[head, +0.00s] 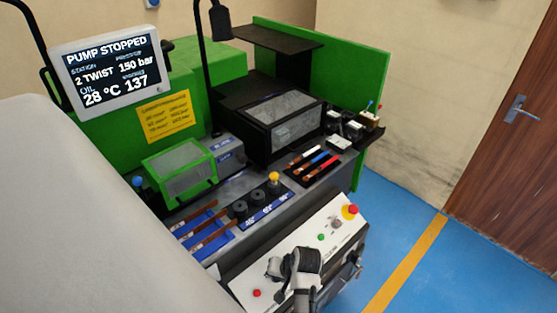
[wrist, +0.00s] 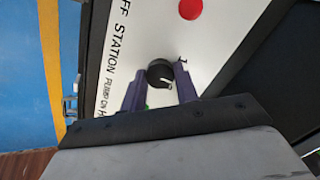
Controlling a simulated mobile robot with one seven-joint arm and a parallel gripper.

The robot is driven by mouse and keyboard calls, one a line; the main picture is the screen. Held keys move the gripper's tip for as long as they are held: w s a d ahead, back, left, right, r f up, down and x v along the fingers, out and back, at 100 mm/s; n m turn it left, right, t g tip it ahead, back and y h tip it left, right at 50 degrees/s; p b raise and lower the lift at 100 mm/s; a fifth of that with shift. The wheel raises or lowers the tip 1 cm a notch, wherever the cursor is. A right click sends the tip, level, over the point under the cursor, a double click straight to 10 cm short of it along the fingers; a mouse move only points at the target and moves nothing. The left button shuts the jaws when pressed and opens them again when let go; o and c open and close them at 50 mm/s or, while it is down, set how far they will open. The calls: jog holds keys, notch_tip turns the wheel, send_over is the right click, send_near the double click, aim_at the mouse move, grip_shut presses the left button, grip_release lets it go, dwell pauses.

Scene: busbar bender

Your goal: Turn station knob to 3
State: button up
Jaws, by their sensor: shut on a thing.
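The station knob (wrist: 160,72) is a round black knob with a white pointer mark, on the white control panel (head: 303,250). In the wrist view it sits between the two purple fingers of my gripper (wrist: 160,84), which is shut on it. The pointer mark shows at its lower right side, and a numeral stands just right of it. The screen (head: 109,67) reads PUMP STOPPED, station 2 TWIST, 150 bar.
A red button (head: 256,293) is left of my gripper. A green button (head: 321,237), a grey control (head: 336,224) and a red emergency stop (head: 350,211) are up and right. Black dies (head: 240,209) and copper bars (head: 206,232) lie behind the panel. Blue floor is clear at right.

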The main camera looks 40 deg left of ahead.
jog(key=m, duration=0.3)
jog(key=shift+m+p, duration=0.3)
jog(key=shift+m, duration=0.1)
jog(key=m, duration=0.4)
jog(key=shift+m+y, duration=0.3)
jog(key=o, duration=1)
jog(key=shift+d+r, duration=0.1)
jog(key=b+v, duration=0.1)
jog(key=v, duration=1.2)
jog(key=shift+w+d+r+b, duration=0.15)
jog(key=shift+d+r+b, duration=0.1)
jog(key=shift+b, duration=0.15)
jog(key=shift+a, duration=0.1)
